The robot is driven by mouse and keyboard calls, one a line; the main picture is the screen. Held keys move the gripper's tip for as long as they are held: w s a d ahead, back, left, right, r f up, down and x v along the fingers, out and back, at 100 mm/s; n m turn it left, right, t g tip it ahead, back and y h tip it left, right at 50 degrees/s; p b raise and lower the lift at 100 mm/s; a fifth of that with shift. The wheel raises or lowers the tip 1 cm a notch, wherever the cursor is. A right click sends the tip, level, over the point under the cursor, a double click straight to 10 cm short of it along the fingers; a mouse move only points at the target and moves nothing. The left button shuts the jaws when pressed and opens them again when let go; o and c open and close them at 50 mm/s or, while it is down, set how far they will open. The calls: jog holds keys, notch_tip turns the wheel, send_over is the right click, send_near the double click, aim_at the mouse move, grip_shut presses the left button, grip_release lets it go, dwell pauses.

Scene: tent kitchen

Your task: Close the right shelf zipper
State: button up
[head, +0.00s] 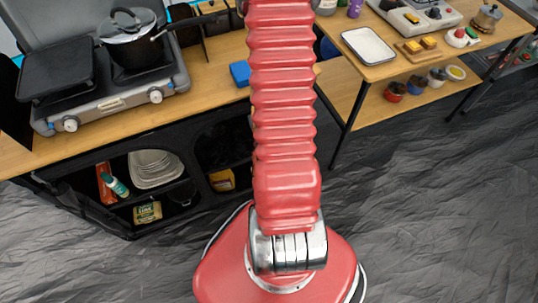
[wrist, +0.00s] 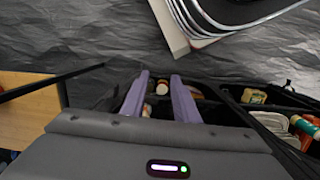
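The black fabric shelf unit (head: 112,222) hangs below the wooden counter in the head view. Its right compartment (head: 222,152) is open and dark inside, with a yellow packet (head: 221,180) low in it; my red arm hides its right part. I cannot make out the zipper or its pull in either view. In the wrist view my gripper (wrist: 158,86) has two purple fingers spread apart, with nothing held. They point toward the shelf's openings, and small jars (wrist: 162,88) show between and behind them. My gripper is hidden in the head view.
The left compartment holds plates (head: 155,168), a green bottle (head: 115,185) and a yellow sponge pack (head: 147,212). A stove with a black pot (head: 133,45) stands on the counter. A second table (head: 400,62) is at right. The dark crinkled floor (head: 440,190) is clear.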

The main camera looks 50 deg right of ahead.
jog(key=s+d+f+t, duration=0.1)
jog(key=s+f, duration=0.2)
jog(key=f, duration=0.7)
jog(key=s+f+t, duration=0.1)
jog(key=s+f, duration=0.2)
jog(key=f, duration=0.7)
jog(key=s+d+f+t, duration=0.1)
jog(key=s+f, duration=0.3)
jog(key=f, duration=0.6)
jog(key=w+a+f+t+h, duration=0.2)
jog(key=w+a+f+t, duration=0.15)
jog(key=f, duration=0.45)
jog(key=w+d+r+t+h, duration=0.5)
jog(key=w+d+r+t, duration=0.1)
jog(key=r, duration=0.1)
jog(key=shift+d+r+n+t, duration=0.2)
jog(key=shift+r+n+t, duration=0.15)
jog(key=shift+r+n, duration=0.05)
jog(key=shift+w+d, duration=0.1)
jog(key=shift+w, duration=0.1)
jog(key=x, duration=1.3)
jog(key=shift+w+d+f, duration=0.1)
jog(key=shift+w+f, duration=0.05)
jog(key=shift+w, duration=0.05)
